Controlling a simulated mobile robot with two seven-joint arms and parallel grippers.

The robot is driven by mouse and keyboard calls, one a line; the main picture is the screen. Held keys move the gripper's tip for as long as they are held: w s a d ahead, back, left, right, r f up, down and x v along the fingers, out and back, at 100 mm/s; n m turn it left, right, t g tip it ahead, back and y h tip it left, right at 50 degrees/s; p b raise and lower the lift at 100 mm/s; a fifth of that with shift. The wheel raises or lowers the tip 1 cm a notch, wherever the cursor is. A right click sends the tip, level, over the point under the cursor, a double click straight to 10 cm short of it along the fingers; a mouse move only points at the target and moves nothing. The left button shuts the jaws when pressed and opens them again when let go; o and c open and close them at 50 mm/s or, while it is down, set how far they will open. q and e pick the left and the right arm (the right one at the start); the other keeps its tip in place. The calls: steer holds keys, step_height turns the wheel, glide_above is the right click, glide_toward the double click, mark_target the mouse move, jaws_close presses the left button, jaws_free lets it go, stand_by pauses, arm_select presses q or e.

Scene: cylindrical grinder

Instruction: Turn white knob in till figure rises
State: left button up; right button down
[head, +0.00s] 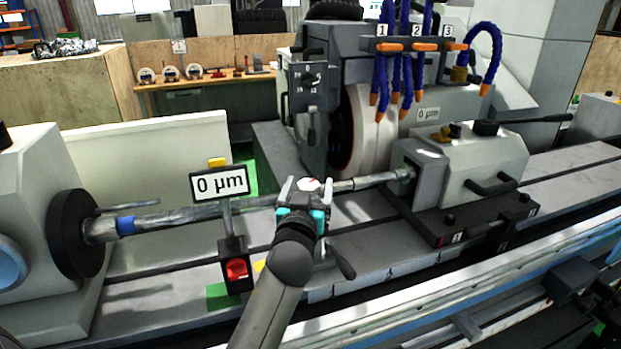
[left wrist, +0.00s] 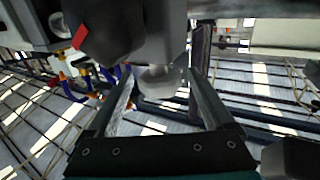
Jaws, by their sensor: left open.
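The white knob (head: 309,184), with a red mark on top, sits on a steady rest at the workpiece bar. My left gripper (head: 306,196) is open at it, one finger on each side. In the left wrist view a pale round knob (left wrist: 158,80) shows between the fingertips of my left gripper (left wrist: 160,88), with gaps that look open; whether a finger touches it I cannot tell. The figure display (head: 219,183) on a post reads "0 µm". My right gripper is not in view.
The workpiece bar (head: 170,216) runs from the headstock (head: 30,210) to the tailstock (head: 480,165). The grinding wheel (head: 365,130) and blue hoses (head: 380,80) stand behind.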

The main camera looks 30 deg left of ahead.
mark_target(310, 180)
arm_select(q)
steer(key=shift+x, duration=1.55)
steer(key=c, duration=1.4)
